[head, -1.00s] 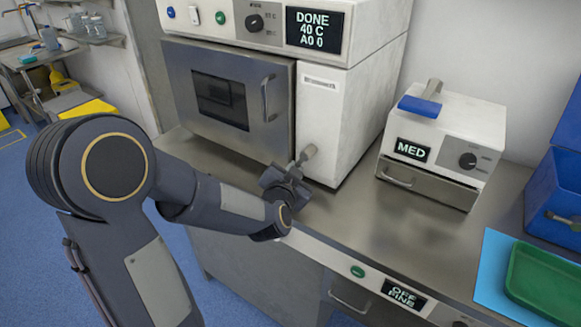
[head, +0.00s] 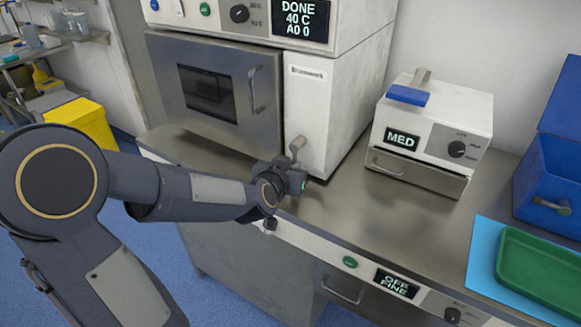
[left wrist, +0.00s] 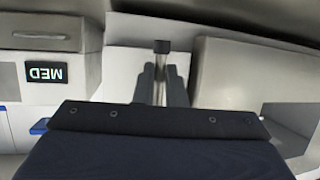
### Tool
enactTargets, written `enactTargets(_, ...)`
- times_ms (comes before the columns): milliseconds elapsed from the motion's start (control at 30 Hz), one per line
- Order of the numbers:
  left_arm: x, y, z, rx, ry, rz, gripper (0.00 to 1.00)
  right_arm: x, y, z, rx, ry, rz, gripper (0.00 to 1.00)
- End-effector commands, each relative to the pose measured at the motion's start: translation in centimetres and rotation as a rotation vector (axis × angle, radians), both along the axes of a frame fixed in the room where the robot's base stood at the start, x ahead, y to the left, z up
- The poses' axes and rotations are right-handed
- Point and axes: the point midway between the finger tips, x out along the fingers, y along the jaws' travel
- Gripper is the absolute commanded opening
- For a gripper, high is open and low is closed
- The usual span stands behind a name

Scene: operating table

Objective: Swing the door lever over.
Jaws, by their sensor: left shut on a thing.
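The door lever (head: 297,146) is a short grey handle low on the white panel, right of the closed steel door (head: 215,90) of the large machine. It stands roughly upright in the head view. My left gripper (head: 291,166) reaches it from the front left and is shut on it; the arm's end hides the lever's lower part. In the left wrist view the two dark fingers of my left gripper (left wrist: 161,88) flank the lever (left wrist: 161,62), whose dark end sticks out beyond them. My right gripper is not in view.
A small white unit marked MED (head: 430,138) stands right on the steel counter (head: 350,205). Further right are a blue bin (head: 545,185) and a green tray (head: 540,263) on a light blue sheet. Counter between the large machine and the MED unit is clear.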

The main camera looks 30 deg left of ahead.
Motion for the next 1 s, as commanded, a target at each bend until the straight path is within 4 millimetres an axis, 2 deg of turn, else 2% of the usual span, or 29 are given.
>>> enactTargets(300, 0.0, -0.1, -0.1, -0.006, 0.003, 0.0, 0.0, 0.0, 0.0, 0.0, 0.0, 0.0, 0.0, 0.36)
enactTargets(333, 0.0, -0.1, -0.1, -0.006, 0.003, 0.0, 0.12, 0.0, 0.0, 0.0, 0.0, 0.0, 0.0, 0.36)
enactTargets(500, 0.0, -0.1, -0.1, -0.005, 0.001, 0.0, 0.33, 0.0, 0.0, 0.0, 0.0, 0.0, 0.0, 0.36)
enactTargets(800, -0.2, -0.1, 0.1, -0.003, 0.001, 0.0, 0.33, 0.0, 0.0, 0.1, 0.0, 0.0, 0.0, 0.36)
enactTargets(1000, -2.7, -0.4, 1.3, -0.005, -0.002, -0.001, 0.33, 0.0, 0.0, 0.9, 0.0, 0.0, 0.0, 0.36)
